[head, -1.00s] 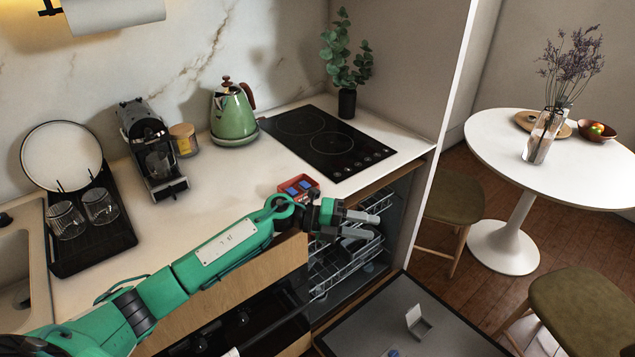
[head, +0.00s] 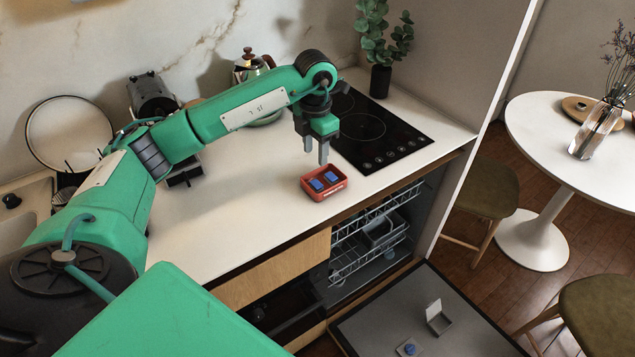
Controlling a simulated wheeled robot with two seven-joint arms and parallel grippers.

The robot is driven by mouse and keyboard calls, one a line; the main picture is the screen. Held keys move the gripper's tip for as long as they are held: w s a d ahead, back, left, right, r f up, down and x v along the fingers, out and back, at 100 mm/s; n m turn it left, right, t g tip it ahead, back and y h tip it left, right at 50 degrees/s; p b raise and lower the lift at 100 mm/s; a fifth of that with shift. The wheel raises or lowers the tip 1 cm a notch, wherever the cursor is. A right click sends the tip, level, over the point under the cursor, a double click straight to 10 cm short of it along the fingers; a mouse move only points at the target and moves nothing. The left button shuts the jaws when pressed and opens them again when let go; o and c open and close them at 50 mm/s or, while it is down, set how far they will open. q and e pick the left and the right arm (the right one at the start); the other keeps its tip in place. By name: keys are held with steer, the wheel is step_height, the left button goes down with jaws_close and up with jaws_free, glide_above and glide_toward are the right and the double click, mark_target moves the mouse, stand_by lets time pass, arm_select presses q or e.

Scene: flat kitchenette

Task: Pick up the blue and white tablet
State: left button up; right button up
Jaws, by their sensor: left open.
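A small red box (head: 309,193) sits on the white counter near its front edge. Two small blue tablets (head: 316,185) (head: 331,177) lie inside it; I cannot make out any white on them. My left gripper (head: 317,152) points down, open and empty, above and just behind the box, apart from it. On the open dishwasher door lies a small pale square piece with a blue spot (head: 409,348), beside a grey compartment with its lid raised (head: 438,319). My right gripper is not in view.
The dishwasher (head: 375,235) is open below the counter, its door (head: 385,315) lowered. A black cooktop (head: 375,130) lies behind the box. The kettle (head: 247,66) and coffee machine (head: 152,95) are partly behind my left arm.

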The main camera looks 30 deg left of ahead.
arm_select(q)
glide_above(318, 188)
steer(key=f, duration=0.4)
steer(key=shift+s+a+f+p, duration=0.15)
steer(key=shift+a+f+p, duration=0.1)
steer(key=shift+f+p, duration=0.15)
steer(key=f, duration=0.1)
steer(key=f+p, duration=0.1)
steer(key=f, duration=0.1)
steer(key=f+p, duration=0.1)
steer(key=shift+d+f, duration=0.25)
steer(key=shift+f, duration=0.35)
steer(key=c, duration=0.7)
